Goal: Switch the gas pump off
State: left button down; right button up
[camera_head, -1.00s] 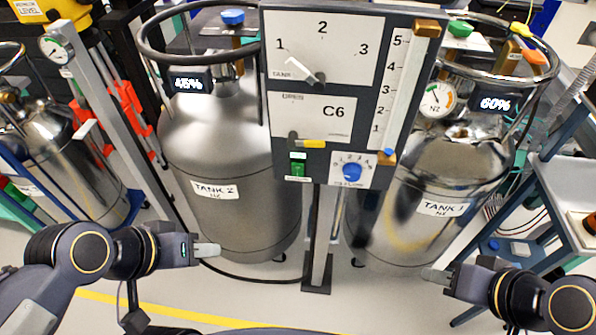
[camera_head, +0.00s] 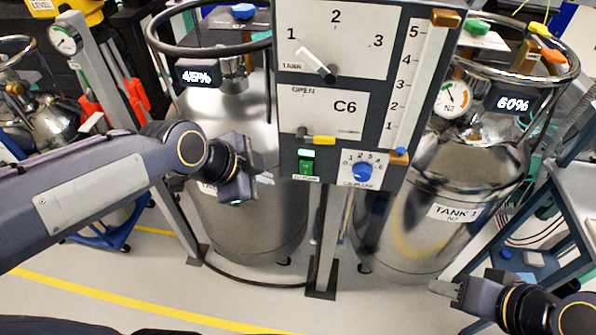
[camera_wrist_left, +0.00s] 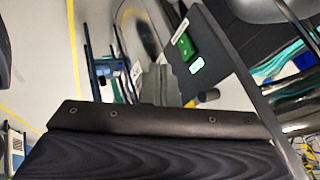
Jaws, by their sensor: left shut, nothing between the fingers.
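The green switch (camera_head: 306,168) sits low on the grey control panel (camera_head: 286,148), with a lit pale-green strip above it and a small label below. I cannot read the label clearly. In the left wrist view a green part (camera_wrist_left: 183,46) beside a bright lamp appears to be this switch, seen at a slant. My left gripper (camera_head: 264,179) is shut and empty, in front of the Tank 2 cylinder, a little left of the switch and apart from it in the picture. My right gripper (camera_head: 445,288) looks shut and empty, low at the right.
The panel also has a tank selector knob (camera_head: 318,66), a yellow-tipped lever (camera_head: 318,139), a blue dial (camera_head: 362,171) and a scale with a slider (camera_head: 400,152). Tank 2 (camera_head: 262,225) and Tank 1 (camera_head: 400,240) stand behind. Open floor lies in front.

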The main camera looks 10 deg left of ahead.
pick_arm(q)
jog(key=shift+w+d+m, duration=0.55)
jog(key=shift+m, duration=0.15)
send_near(306, 169)
jog(key=shift+s+f+x, duration=0.1)
jog(key=shift+s+x, duration=0.05)
jog(key=shift+x, duration=0.85)
jog(key=shift+s+f+x, duration=0.1)
jog(key=shift+x, duration=0.85)
jog(key=shift+s+f+x, duration=0.1)
jog(key=shift+s+x, duration=0.05)
jog(key=shift+x, duration=0.85)
jog(key=shift+r, duration=0.1)
